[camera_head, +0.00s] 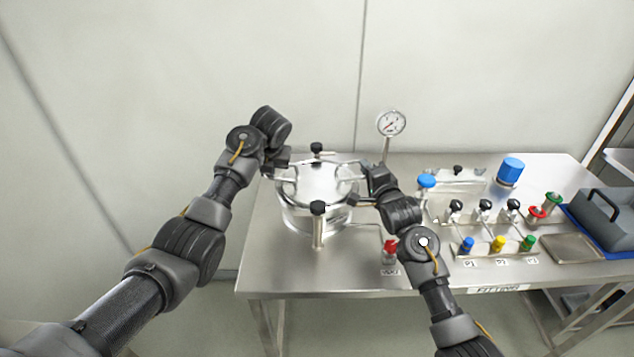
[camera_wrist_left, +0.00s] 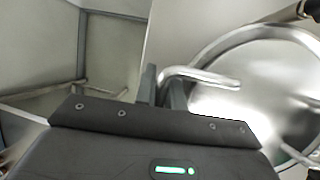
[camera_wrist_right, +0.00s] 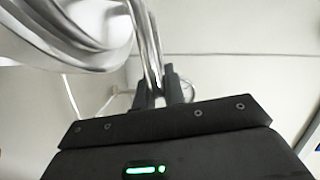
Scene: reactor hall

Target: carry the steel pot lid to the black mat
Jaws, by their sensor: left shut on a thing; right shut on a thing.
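The round steel pot lid (camera_head: 318,183) is at the top of the steel pot (camera_head: 320,218) on the left part of the bench. I cannot tell whether it rests on the rim or hangs just above it. My left gripper (camera_head: 288,176) is shut on the lid's left handle, which shows in the left wrist view (camera_wrist_left: 205,76). My right gripper (camera_head: 360,182) is shut on the right handle, which shows in the right wrist view (camera_wrist_right: 148,45). The lid looks about level. No black mat is visible in these views.
Black-knobbed posts (camera_head: 318,208) stand at the pot's front and back. A pressure gauge (camera_head: 391,123) rises behind, right of the pot. A red-capped fitting (camera_head: 389,246), a valve panel (camera_head: 490,243) and a grey toolbox (camera_head: 606,215) lie to the right. The bench's front left is clear.

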